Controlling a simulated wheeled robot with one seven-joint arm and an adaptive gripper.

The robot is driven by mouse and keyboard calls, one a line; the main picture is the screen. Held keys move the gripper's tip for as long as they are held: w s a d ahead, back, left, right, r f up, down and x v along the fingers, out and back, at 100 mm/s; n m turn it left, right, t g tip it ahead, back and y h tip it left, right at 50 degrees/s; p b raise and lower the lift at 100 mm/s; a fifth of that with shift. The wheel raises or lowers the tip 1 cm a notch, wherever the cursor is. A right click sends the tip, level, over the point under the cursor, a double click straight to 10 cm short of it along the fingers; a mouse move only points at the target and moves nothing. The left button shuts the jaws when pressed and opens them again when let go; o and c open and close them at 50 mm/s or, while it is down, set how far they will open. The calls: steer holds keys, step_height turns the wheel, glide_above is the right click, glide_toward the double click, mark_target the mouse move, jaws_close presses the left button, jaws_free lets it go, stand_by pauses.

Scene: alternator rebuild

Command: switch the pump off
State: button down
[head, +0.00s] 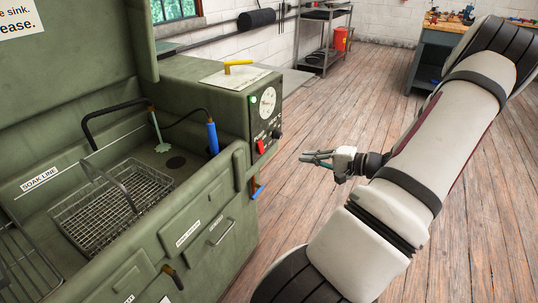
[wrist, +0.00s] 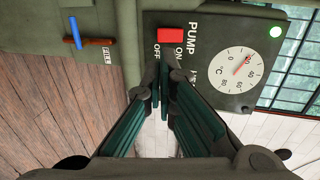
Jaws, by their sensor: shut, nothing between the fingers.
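The red pump switch (head: 261,146) is on the end panel of the green parts washer. In the wrist view the switch (wrist: 170,34) sits beside the PUMP, ON and OFF lettering, just beyond my fingertips. I cannot tell which way it is tipped. A green lamp (wrist: 275,31) on the panel looks lit; it also shows in the head view (head: 253,99). My gripper (head: 306,157) is shut and empty, out in front of the panel and apart from it, fingers pointing towards it. The gripper (wrist: 163,78) partly covers the panel's lettering in the wrist view.
A temperature dial (wrist: 237,72) is beside the switch, and a black knob (head: 277,133) is close by it. A blue-handled valve (head: 258,192) sticks out below the panel. The washer's tub holds a wire basket (head: 110,205). The wooden floor between panel and gripper is clear.

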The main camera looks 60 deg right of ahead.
mark_target(263, 152)
steer(key=shift+w, duration=0.1)
steer(key=b+x, duration=0.1)
steer(key=x, duration=1.3)
steer(key=shift+a, duration=0.1)
steer(key=shift+f+b, duration=0.25)
steer(key=shift+b, duration=0.4)
